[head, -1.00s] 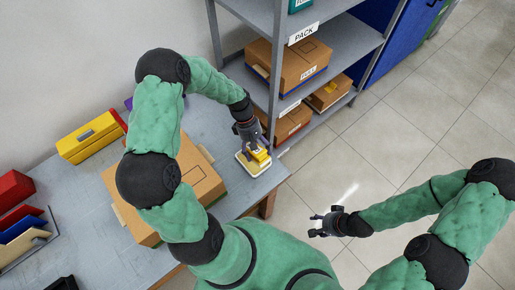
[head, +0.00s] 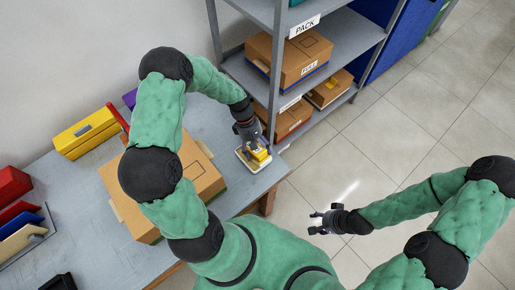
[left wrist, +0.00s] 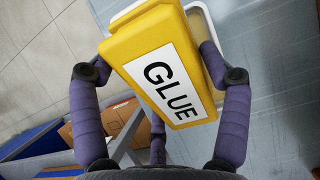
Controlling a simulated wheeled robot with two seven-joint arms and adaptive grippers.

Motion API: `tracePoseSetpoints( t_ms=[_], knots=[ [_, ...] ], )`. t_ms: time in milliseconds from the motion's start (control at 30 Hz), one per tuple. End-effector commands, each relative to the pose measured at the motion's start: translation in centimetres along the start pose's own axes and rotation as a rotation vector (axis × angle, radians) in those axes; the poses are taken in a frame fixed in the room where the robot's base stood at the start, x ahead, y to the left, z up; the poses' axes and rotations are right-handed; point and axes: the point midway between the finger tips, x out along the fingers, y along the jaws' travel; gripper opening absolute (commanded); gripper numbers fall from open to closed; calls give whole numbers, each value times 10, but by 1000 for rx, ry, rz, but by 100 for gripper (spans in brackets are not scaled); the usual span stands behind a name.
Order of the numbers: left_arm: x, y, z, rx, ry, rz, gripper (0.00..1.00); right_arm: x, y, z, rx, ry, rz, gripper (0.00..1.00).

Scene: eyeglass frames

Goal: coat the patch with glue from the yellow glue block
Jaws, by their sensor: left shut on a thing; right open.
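The yellow glue block (head: 261,155), with a white GLUE label, is in my left gripper (head: 252,147) near the table's right corner. In the left wrist view the fingers grip the block (left wrist: 150,60) from both sides. Under it is a pale, white-rimmed flat piece (head: 243,158), mostly hidden by block and gripper; it also shows behind the block in the left wrist view (left wrist: 196,12). I take it for the patch or its tray. I cannot tell whether block and surface touch. My right gripper (head: 316,222) is open and empty over the floor.
A cardboard box (head: 195,178) stands on the grey table (head: 75,205) beside my left arm. A yellow box (head: 87,133) and a rack of coloured panels (head: 22,235) are at the left. A metal shelf (head: 345,45) with cartons stands close behind the left gripper.

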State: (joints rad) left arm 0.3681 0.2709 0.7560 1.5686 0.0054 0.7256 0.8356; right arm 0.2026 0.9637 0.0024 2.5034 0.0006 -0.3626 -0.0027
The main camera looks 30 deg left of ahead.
Motion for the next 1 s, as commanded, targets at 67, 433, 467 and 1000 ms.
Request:
tracePoseSetpoints(
  t_ms=[67,433,467,1000],
  knots=[
    [0,0,0,0,0,0,51,0,0,0,0,0,0,51],
    [2,0,-1,0,0,0,51,1,0,0,0,0,0,51],
    [2,0,-1,0,0,0,51,1,0,0,0,0,0,51],
    [6,0,-3,0,0,0,51,4,1,0,0,0,0,51]
  ],
)
